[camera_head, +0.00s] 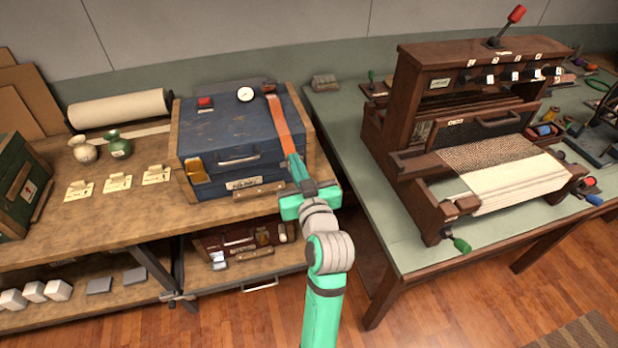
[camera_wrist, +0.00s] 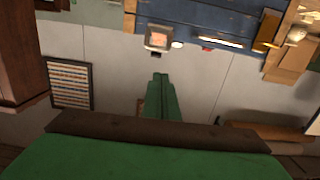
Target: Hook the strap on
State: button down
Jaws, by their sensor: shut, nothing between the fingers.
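An orange strap (camera_head: 280,122) lies across the top of a blue case (camera_head: 225,138), on its right side, and runs towards the case's front edge. My gripper (camera_head: 297,165) is shut and empty at the front right of the case, close to the strap's near end. I cannot tell whether it touches the strap. In the wrist view its closed green fingers (camera_wrist: 158,90) point at the blue case (camera_wrist: 195,18), and a small grey-framed piece with a pinkish face (camera_wrist: 158,40) shows just beyond them. A hook for the strap cannot be made out.
The case stands on a wooden bench (camera_head: 110,215) with a paper roll (camera_head: 120,108), two small vases and several tags. A green-topped table (camera_head: 375,190) with a wooden loom (camera_head: 460,140) stands right. Open floor (camera_head: 440,310) lies in front.

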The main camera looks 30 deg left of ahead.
jog(key=shift+w+a+f, duration=0.35)
jog(key=shift+w+f, duration=0.35)
jog(key=shift+f, duration=0.05)
jog(key=shift+w+a+f, duration=0.3)
jog(key=shift+w+f, duration=0.35)
jog(key=shift+f, duration=0.1)
jog(key=shift+s+f, duration=0.15)
jog(key=shift+f, duration=0.55)
jog(key=shift+f, duration=0.1)
